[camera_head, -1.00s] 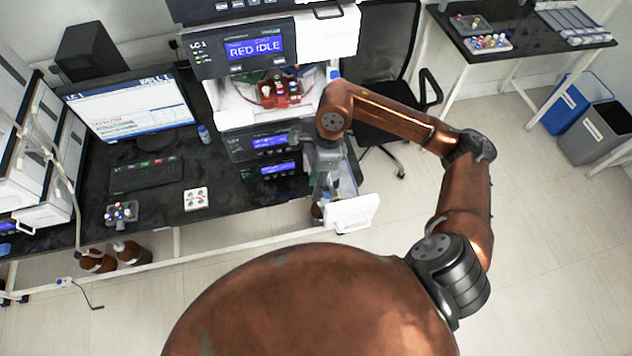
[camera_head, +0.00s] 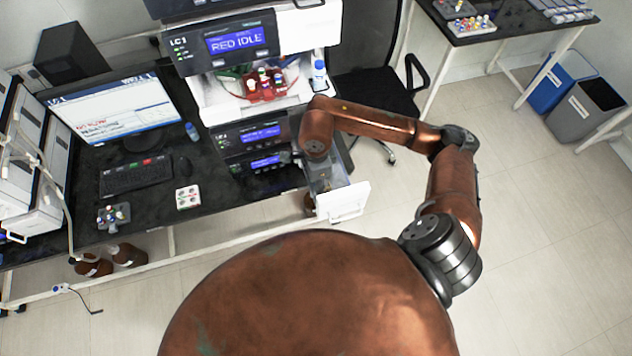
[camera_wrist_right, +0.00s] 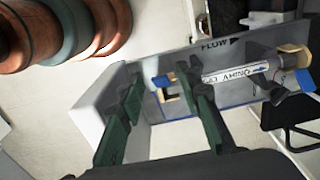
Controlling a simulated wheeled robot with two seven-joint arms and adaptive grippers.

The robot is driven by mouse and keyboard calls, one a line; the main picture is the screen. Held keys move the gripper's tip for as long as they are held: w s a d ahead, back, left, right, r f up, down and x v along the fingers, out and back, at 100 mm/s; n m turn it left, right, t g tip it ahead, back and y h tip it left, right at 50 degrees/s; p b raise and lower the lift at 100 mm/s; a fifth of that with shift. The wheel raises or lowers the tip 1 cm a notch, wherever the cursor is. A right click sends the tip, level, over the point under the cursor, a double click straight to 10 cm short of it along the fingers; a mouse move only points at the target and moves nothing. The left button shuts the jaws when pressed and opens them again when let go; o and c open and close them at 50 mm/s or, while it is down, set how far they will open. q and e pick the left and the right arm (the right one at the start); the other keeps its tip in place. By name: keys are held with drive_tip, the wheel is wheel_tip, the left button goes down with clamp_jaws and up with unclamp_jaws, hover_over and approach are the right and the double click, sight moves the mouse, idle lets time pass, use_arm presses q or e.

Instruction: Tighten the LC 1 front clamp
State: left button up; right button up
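The LC 1 column drawer (camera_head: 344,202) is pulled out below the stack, its white front toward me. In the right wrist view the white front (camera_wrist_right: 98,103) is at left. A white column (camera_wrist_right: 237,72) marked with AMINO and a FLOW arrow lies along the drawer wall. A tan clamp with blue parts (camera_wrist_right: 172,93) is at the column's front end, partly hidden by a finger. Another tan clamp (camera_wrist_right: 291,58) is at the other end. My right gripper (camera_wrist_right: 160,112) is open over the drawer, with the front clamp showing between its fingers. My left gripper is out of view.
A monitor (camera_head: 110,105), keyboard (camera_head: 136,176) and small racks stand on the bench at left. An office chair (camera_head: 375,85) is behind my arm. Brown bottles (camera_head: 128,255) stand under the bench.

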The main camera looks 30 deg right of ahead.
drive_tip(key=shift+c, duration=0.4)
clamp_jaws()
